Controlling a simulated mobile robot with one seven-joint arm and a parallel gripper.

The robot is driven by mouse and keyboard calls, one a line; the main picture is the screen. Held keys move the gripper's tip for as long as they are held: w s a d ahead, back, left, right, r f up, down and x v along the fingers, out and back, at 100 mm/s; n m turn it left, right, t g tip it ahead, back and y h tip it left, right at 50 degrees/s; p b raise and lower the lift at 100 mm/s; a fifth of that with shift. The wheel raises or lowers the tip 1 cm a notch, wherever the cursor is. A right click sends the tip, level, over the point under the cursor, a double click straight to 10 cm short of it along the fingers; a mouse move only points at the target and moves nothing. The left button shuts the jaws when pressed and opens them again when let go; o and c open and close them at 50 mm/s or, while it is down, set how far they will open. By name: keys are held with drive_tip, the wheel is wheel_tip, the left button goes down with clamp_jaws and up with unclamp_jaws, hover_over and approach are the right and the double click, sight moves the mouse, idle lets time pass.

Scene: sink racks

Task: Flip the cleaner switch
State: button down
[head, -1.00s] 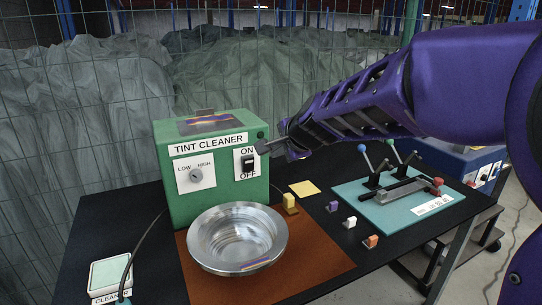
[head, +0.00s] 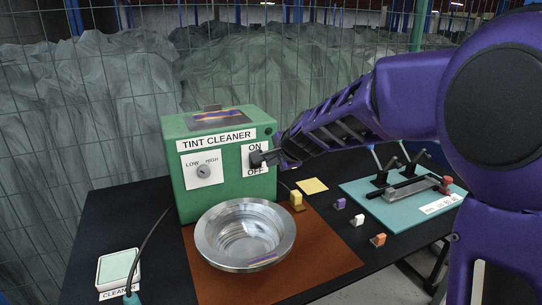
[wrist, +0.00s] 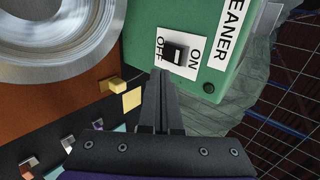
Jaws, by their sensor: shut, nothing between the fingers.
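The green tint cleaner box (head: 190,142) stands on the black table. Its black switch sits on a white plate (head: 247,165) marked ON at the top and OFF at the bottom. In the head view my gripper (head: 264,159) is in front of the switch and mostly hides it. In the wrist view the switch (wrist: 175,52) shows just beyond the tips of my gripper (wrist: 160,74), whose fingers are together and empty. The tips are close to the switch, toward the OFF side in that view. I cannot tell whether they touch it, or which way the switch is set.
A metal bowl (head: 213,244) stands on a brown mat (head: 325,262) before the box. Small coloured blocks, a yellow note (head: 313,186) and a teal board (head: 352,193) lie to the right. A CLEANER pad (head: 118,268) is at front left. Wire fencing stands behind.

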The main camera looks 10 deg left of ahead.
drive_tip(key=w+a+f+p, duration=0.1)
drive_tip(key=w+a+f, duration=0.1)
drive_tip(key=w+a, duration=0.2)
drive_tip(key=shift+w, duration=1.05)
drive_tip(key=shift+w+a+r+p, duration=0.2)
drive_tip(key=shift+r+p, duration=0.35)
drive_tip(key=shift+p, duration=0.25)
drive_tip(key=shift+w+a+r+p, duration=0.1)
drive_tip(key=shift+w+r+p, duration=0.1)
drive_tip(key=shift+r+p, duration=0.45)
drive_tip(key=shift+f, duration=0.15)
